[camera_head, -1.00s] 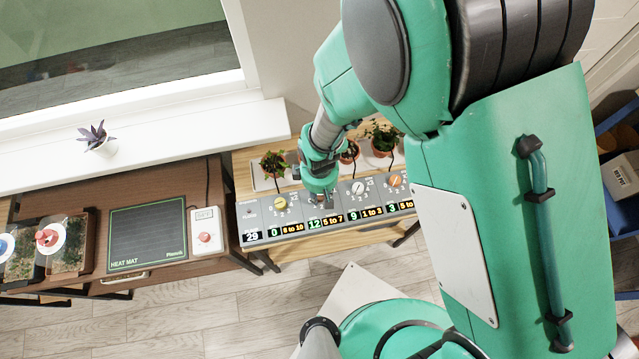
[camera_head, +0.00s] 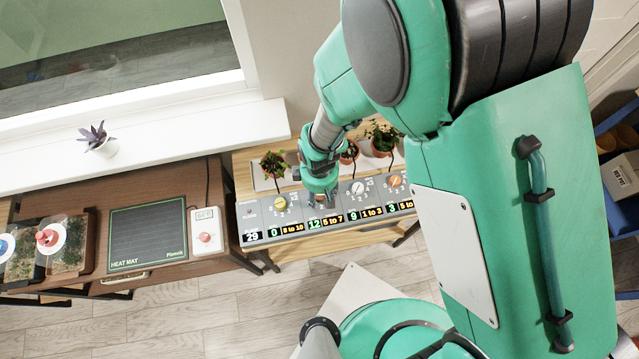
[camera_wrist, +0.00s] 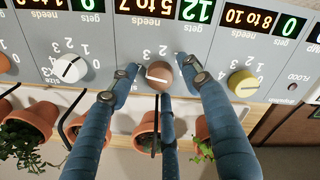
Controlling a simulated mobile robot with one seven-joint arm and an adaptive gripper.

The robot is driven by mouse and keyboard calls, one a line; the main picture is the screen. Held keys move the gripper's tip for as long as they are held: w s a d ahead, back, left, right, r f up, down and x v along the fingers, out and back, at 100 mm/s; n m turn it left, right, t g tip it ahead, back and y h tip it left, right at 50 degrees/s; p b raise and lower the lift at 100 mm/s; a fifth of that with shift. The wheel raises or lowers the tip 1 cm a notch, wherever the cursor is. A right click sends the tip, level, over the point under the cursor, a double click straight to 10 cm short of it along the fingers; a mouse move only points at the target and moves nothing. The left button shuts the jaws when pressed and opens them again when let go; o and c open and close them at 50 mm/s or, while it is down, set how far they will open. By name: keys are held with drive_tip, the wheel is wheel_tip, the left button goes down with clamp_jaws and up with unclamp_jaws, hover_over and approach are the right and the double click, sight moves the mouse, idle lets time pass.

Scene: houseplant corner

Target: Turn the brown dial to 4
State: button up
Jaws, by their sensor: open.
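The brown dial (camera_wrist: 160,76) is on the grey control panel (camera_wrist: 217,70), which appears upside down in the wrist view. A pale pointer mark lies roughly crosswise on its face. The digits 2 and 3 show beside it; the other digits are partly hidden by my fingers, so I cannot tell the exact setting. My gripper (camera_wrist: 158,72) is open, with blue fingers on both sides of the dial and a third finger below it in the picture. I cannot tell whether they touch it. In the head view my gripper (camera_head: 320,200) hides most of the dial.
A yellow dial (camera_wrist: 243,83) and a white dial (camera_wrist: 70,68) flank the brown one. An orange dial (camera_head: 396,181) is farther right. Potted plants (camera_head: 272,166) with black probes stand behind the panel. A heat mat (camera_head: 148,235) lies on the table to the left.

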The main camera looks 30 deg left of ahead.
drive_tip(key=shift+r, duration=0.1)
wheel_tip(320, 180, up, 12)
idle(0.7)
idle(0.5)
drive_tip(key=w+d+r+m+t+y, duration=0.1)
drive_tip(key=w+d+r+m, duration=0.4)
drive_tip(key=d+r, duration=0.55)
drive_tip(key=w+d+r+m+t, duration=0.1)
drive_tip(key=w+d+r+m, duration=0.2)
drive_tip(key=w+d+r, duration=0.55)
drive_tip(key=s+d+r+m+t, duration=0.1)
drive_tip(key=s+d+r+m, duration=0.2)
drive_tip(key=d+r, duration=0.2)
drive_tip(key=s+d+r+m+t, duration=0.1)
drive_tip(key=s+d+r+m, duration=0.3)
drive_tip(key=d, duration=0.6)
drive_tip(key=s+d+r+m+t+h, duration=0.1)
drive_tip(key=s+d+r+m, duration=0.2)
drive_tip(key=d+r, duration=0.4)
drive_tip(key=shift+s+d+r+m+t, duration=0.35)
drive_tip(key=shift+s+d, duration=0.1)
drive_tip(key=shift+d, duration=0.3)
